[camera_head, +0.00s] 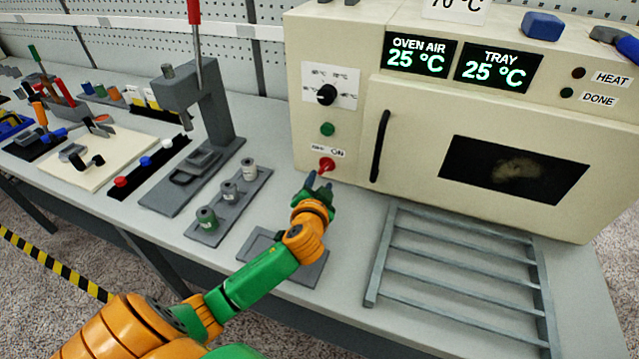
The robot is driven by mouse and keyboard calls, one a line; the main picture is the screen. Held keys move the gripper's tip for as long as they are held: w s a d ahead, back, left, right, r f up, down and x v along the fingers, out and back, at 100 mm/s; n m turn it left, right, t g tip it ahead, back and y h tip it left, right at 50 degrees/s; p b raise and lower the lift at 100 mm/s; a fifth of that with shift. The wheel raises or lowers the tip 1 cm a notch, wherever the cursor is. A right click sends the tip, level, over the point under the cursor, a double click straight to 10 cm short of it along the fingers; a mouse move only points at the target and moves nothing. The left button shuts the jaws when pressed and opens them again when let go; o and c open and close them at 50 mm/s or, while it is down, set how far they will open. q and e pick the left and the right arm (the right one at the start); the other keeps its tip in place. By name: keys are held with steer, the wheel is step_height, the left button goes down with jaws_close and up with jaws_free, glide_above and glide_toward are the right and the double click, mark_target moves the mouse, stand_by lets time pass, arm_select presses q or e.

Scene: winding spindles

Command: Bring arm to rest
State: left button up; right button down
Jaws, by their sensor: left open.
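My left arm, green and orange, reaches in from the bottom left. My left gripper (319,183) is open and empty at the front of the oven (350,95), just below its red switch (326,165). I cannot tell whether a fingertip touches the switch. The oven door with its black handle (380,146) is shut. The displays read oven air 25 °C and tray 25 °C. My right gripper is not in view.
A slatted metal rack (455,262) lies before the oven. A grey holder (228,206) with several small spools, an arbor press (200,100) and a tool board (95,155) stand to the left. A flat grey plate (312,272) lies by my forearm.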

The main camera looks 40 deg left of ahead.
arm_select(q)
steer(key=shift+s+d+r, duration=0.1)
steer(key=shift+s+d, duration=0.05)
steer(key=shift+s, duration=0.1)
steer(key=shift+r, duration=0.1)
